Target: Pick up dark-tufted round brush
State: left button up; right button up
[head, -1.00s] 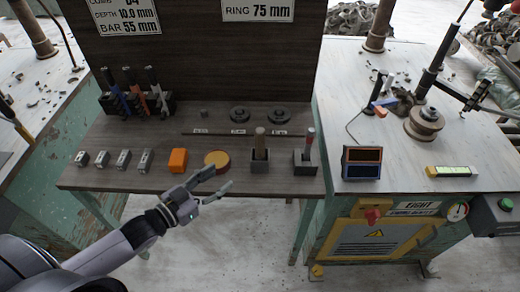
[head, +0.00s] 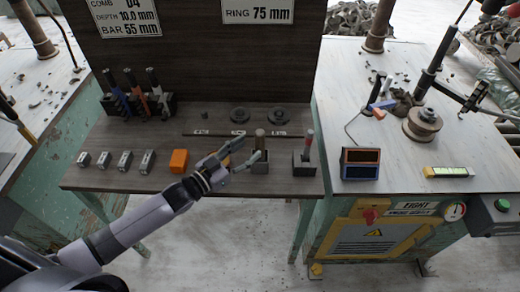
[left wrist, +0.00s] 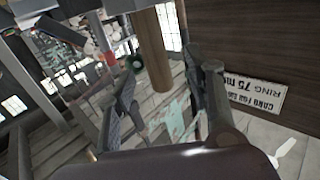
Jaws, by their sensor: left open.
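A brown round upright piece (head: 260,137), which looks like the brush, stands in a dark block holder (head: 260,167) near the front of the dark bench. I cannot make out its tuft. My left gripper (head: 249,149) is open, its fingers pointing right, just left of and close to this piece. In the left wrist view a brown cylinder (left wrist: 150,45), probably the same piece, shows beyond the open fingers (left wrist: 165,75). Nothing is visibly held. A second upright piece with a red top (head: 309,137) stands in another dark holder (head: 304,168) to the right. My right gripper is not visible.
An orange block (head: 178,162) and several small metal blocks (head: 124,160) line the bench front. Two dark rings (head: 278,116) and a tool rack (head: 165,103) stand farther back.

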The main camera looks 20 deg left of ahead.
aim_at(256, 144)
pick_arm(q)
jog(key=shift+w+d+r, duration=0.15)
jog(key=shift+w+d, duration=0.25)
jog(key=shift+w, duration=0.1)
jog(key=p+x, duration=0.1)
jog(key=x, duration=0.2)
jog(key=shift+w+d, duration=0.4)
jog(key=shift+w, duration=0.2)
jog(key=shift+s, duration=0.1)
jog(key=shift+c, duration=0.2)
jog(key=shift+c, duration=0.6)
grip_shut()
